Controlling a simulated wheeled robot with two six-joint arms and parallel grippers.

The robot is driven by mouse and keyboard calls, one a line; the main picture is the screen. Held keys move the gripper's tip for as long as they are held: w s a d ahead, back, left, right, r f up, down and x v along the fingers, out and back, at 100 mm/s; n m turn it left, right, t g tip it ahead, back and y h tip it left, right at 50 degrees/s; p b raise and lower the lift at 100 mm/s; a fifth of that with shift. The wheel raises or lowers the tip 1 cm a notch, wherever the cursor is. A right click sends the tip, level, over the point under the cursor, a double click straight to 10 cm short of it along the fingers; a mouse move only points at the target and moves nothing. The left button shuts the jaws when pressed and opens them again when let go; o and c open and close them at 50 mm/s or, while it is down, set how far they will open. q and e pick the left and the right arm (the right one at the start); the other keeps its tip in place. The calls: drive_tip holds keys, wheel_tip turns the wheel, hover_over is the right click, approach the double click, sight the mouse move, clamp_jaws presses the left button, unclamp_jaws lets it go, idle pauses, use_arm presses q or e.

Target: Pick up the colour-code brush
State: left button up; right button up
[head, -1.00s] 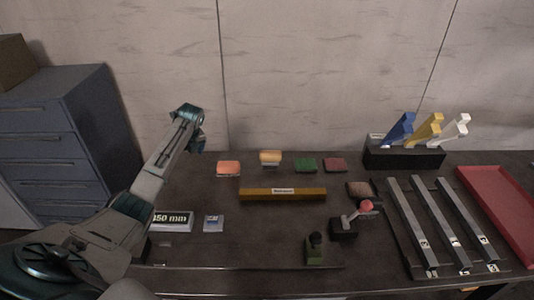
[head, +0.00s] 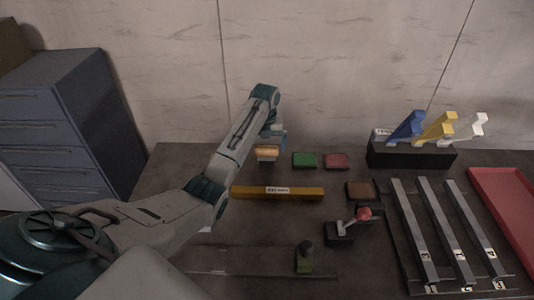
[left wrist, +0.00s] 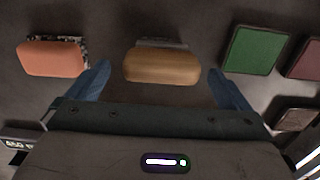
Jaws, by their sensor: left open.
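I cannot tell for certain which object is the colour-code brush. A tan block on a grey base (left wrist: 163,67) lies between my left gripper's fingers in the left wrist view; it also shows in the head view (head: 267,153). An orange block with a speckled, bristle-like edge (left wrist: 52,58) lies left of it, hidden behind my arm in the head view. A green block (head: 304,160) and a dark red block (head: 336,161) lie to the right. My left gripper (left wrist: 159,72) is open and empty, its blue fingers either side of the tan block. My right gripper is out of view.
A yellow labelled bar (head: 250,192) lies in front of the blocks. Metal rails (head: 413,230), a red tray (head: 502,215) and a black holder (head: 410,156) stand right.

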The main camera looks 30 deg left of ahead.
sight(267, 155)
use_arm(q)
wheel_tip(267, 155, down, 4)
drive_tip(key=shift+w+r+p, duration=0.1)
drive_tip(key=shift+r+p, duration=0.15)
drive_tip(key=shift+p, duration=0.3)
drive_tip(key=shift+f, duration=0.25)
drive_tip(key=shift+c, duration=0.9)
drive_tip(key=c, duration=0.9)
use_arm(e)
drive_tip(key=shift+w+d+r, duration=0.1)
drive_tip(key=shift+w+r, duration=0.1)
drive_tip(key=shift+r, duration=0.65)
